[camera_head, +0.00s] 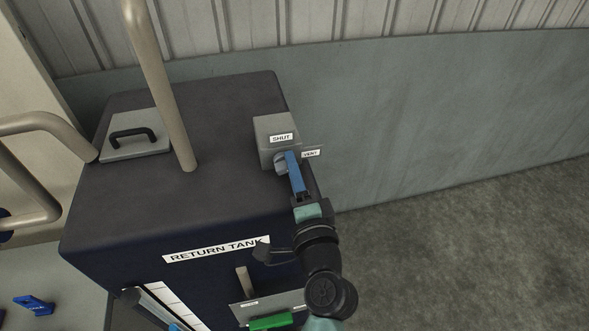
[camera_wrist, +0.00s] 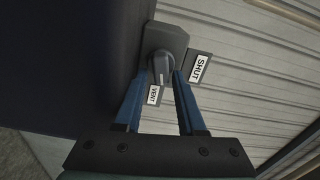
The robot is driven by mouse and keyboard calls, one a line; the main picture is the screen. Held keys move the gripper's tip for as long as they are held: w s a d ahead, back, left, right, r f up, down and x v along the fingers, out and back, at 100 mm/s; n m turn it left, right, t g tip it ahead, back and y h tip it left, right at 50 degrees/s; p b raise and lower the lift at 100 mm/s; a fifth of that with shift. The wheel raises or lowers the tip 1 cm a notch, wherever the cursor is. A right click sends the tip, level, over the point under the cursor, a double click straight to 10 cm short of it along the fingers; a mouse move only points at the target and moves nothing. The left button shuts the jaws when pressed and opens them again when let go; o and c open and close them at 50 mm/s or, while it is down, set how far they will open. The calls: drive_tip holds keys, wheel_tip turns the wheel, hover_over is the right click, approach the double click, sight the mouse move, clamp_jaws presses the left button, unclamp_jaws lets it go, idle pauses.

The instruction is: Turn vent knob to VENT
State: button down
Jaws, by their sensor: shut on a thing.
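The grey vent knob (camera_head: 280,163) sits on the front of a grey box (camera_head: 270,128) on top of the dark return tank. A SHUT label (camera_head: 281,137) is on the box and a VENT label (camera_head: 311,153) is to the right. In the wrist view the round knob (camera_wrist: 162,68) has a pale pointer line aimed down, nearer the VENT label (camera_wrist: 154,95) than the SHUT label (camera_wrist: 201,68). My gripper (camera_wrist: 162,74) has its two blue fingertips on either side of the knob and is shut on it. In the head view my gripper (camera_head: 289,157) partly covers the knob.
The return tank (camera_head: 150,220) has a tan pipe (camera_head: 160,90) rising from its top and a lid plate with a black handle (camera_head: 132,138) at left. A green block (camera_head: 270,323) is low in front. Open floor (camera_head: 480,250) lies to the right.

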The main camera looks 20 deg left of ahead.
drive_tip(key=shift+s+a+f, duration=0.15)
drive_tip(key=shift+s+a, duration=0.05)
drive_tip(key=shift+a, duration=0.2)
drive_tip(key=c, duration=0.8)
unclamp_jaws()
drive_tip(key=shift+o, duration=0.2)
drive_tip(key=shift+d, duration=0.1)
drive_tip(key=shift+s+d+f, duration=0.2)
drive_tip(key=shift+d+f, duration=0.1)
drive_tip(key=shift+f, duration=0.05)
drive_tip(key=s+d, duration=0.1)
drive_tip(key=s+d+r, duration=0.1)
drive_tip(key=s, duration=0.1)
drive_tip(key=shift+b, duration=0.3)
drive_tip(key=shift+s+d, duration=0.15)
drive_tip(key=shift+s, duration=0.05)
drive_tip(key=shift+d+f, duration=0.15)
drive_tip(key=shift+f, duration=0.1)
drive_tip(key=b+v, duration=0.2)
drive_tip(key=v, duration=0.8)
drive_tip(key=shift+r+b, duration=0.3)
